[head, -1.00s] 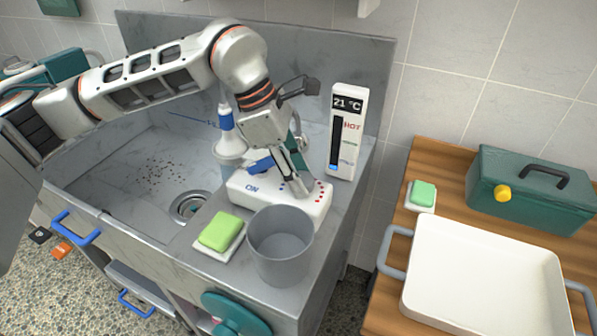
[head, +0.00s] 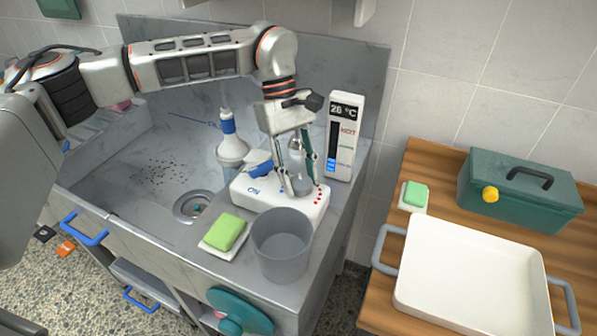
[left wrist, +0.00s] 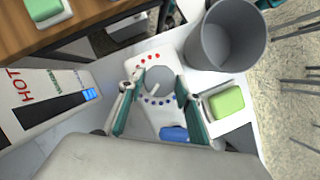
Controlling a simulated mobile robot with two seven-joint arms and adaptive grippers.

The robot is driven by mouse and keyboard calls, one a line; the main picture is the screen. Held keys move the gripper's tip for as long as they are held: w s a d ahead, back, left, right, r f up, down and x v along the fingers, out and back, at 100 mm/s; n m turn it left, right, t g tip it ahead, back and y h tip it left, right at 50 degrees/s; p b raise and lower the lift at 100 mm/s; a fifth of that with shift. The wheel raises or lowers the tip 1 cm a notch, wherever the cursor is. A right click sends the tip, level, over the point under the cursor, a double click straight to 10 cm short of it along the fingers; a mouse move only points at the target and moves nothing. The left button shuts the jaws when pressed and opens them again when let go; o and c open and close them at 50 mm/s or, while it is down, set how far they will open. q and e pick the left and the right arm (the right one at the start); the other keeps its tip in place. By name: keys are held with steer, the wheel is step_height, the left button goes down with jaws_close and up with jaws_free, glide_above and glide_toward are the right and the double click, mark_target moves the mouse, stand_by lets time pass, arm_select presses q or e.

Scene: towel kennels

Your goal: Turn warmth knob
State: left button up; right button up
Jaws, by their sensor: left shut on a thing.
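The warmth knob (left wrist: 155,76) is a grey round knob with a pale pointer, on top of a white control box (head: 250,192) with red and blue dots and a blue ON lever (head: 262,169). My left gripper (head: 295,186) points down over the box, its fingers shut on the knob's sides. In the left wrist view the fingers (left wrist: 157,88) stand on either side of the knob. The upright thermometer panel (head: 340,135) reads 26 °C, with a short blue bar low on its scale below HOT. My right gripper is out of view.
A grey bucket (head: 281,250) and a green soap on a dish (head: 225,232) stand close in front of the box. A bottle (head: 230,145) is beside it, near the sink (head: 110,165). A white tray (head: 470,275) and green toolbox (head: 520,190) are at right.

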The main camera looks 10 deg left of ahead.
arm_select(q)
steer(key=shift+m+y+p, duration=0.3)
steer(key=shift+m+p, duration=0.2)
steer(key=shift+m, duration=0.5)
steer(key=o, duration=1.1)
steer(key=v, duration=1.2)
steer(key=shift+w, duration=0.3)
steer(key=shift+s+d+f+g, duration=0.1)
steer(key=shift+f+g, duration=0.05)
steer(key=shift+g, duration=0.15)
